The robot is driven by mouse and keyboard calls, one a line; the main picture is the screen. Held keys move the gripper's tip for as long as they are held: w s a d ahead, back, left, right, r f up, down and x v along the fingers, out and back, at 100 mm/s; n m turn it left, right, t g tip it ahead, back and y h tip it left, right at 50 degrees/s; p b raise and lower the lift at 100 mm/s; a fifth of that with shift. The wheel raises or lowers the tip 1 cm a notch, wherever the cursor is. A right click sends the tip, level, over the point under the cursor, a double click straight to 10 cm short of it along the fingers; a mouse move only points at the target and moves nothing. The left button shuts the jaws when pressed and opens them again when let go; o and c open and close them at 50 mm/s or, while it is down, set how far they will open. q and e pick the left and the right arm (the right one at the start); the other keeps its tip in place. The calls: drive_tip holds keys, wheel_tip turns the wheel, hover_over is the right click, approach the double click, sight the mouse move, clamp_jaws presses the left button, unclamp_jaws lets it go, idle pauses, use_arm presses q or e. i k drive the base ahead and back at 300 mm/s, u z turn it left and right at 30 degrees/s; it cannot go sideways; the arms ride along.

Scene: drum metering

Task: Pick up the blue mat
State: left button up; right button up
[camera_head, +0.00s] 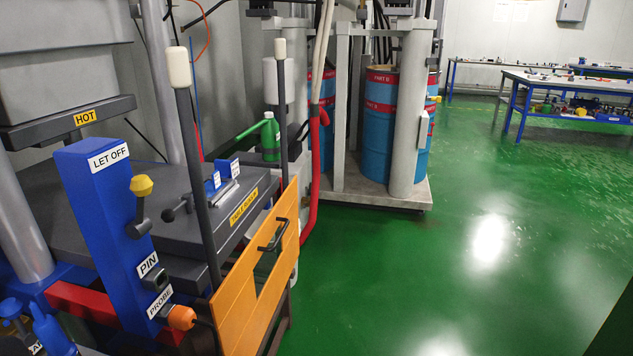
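I cannot make out a blue mat anywhere in the head view. Neither of my grippers shows in the picture. Small blue objects (50,332) at the lower left edge are cut off by the frame, and I cannot tell what they are. Blue shapes under the far workbench (565,83) are too small to identify.
A press with a blue post (97,200) labelled LET OFF, PIN and PROBE fills the left. An orange panel (243,310) with a black handle stands beside it. Blue drums (378,145) stand on a grey platform (372,192) behind. The green floor (440,265) at right is clear.

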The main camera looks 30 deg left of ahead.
sight(211, 187)
drive_tip(key=z, duration=0.35)
drive_tip(key=i, duration=1.8)
drive_tip(key=u, duration=3.85)
